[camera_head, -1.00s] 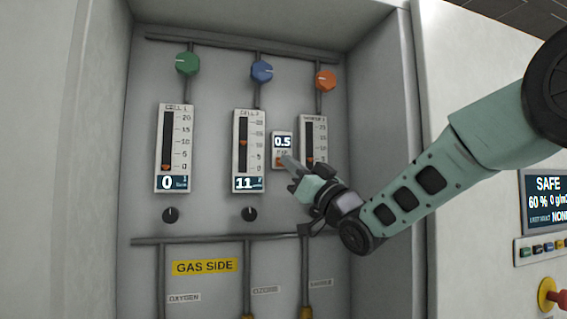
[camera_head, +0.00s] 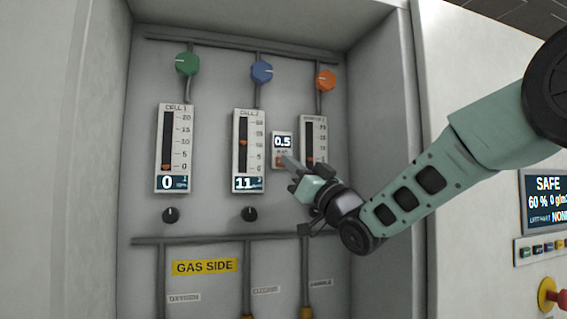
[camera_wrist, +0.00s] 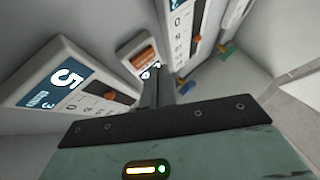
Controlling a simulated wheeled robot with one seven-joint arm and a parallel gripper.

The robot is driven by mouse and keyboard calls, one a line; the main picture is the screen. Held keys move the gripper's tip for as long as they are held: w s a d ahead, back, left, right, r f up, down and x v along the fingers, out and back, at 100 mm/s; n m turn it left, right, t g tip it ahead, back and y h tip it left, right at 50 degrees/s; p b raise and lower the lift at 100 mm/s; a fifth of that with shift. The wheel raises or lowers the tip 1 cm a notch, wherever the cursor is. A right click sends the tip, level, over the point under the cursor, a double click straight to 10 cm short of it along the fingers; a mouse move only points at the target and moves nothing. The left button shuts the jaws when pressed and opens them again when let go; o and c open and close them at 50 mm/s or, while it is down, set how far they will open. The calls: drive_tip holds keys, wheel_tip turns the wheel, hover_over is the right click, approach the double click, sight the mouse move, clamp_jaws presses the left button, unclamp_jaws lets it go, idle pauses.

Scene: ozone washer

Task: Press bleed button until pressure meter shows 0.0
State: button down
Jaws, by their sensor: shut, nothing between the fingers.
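The pressure meter (camera_head: 282,141) is a small grey unit between the second and third gauges in the head view; its display reads 0.5. An orange bleed button (camera_head: 279,161) shows below the display, partly covered by my fingertips. My gripper (camera_head: 288,159) is shut and empty, with its tips at the lower part of the meter. In the wrist view my shut fingers (camera_wrist: 156,87) point at the small unit with an orange part (camera_wrist: 141,61). I cannot tell whether the tips touch the button or how far it is pressed.
The CELL 1 gauge (camera_head: 174,148) reads 0 and the CELL 2 gauge (camera_head: 248,150) reads 11. The third gauge (camera_head: 314,135) is close on the right, its lower part hidden by my gripper. Coloured knobs (camera_head: 262,71) stick out above; black knobs (camera_head: 250,214) sit below.

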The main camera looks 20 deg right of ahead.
drive_tip(key=shift+w+f, duration=0.1)
drive_tip(key=shift+w+b, duration=0.3)
drive_tip(key=shift+b, duration=0.1)
drive_tip(key=shift+w, duration=0.4)
idle(0.6)
drive_tip(key=shift+s+b, duration=0.1)
drive_tip(key=shift+b, duration=0.2)
drive_tip(key=shift+s+b, duration=0.3)
drive_tip(key=shift+b, duration=0.15)
drive_tip(key=shift+s, duration=0.4)
drive_tip(key=shift+b, duration=0.3)
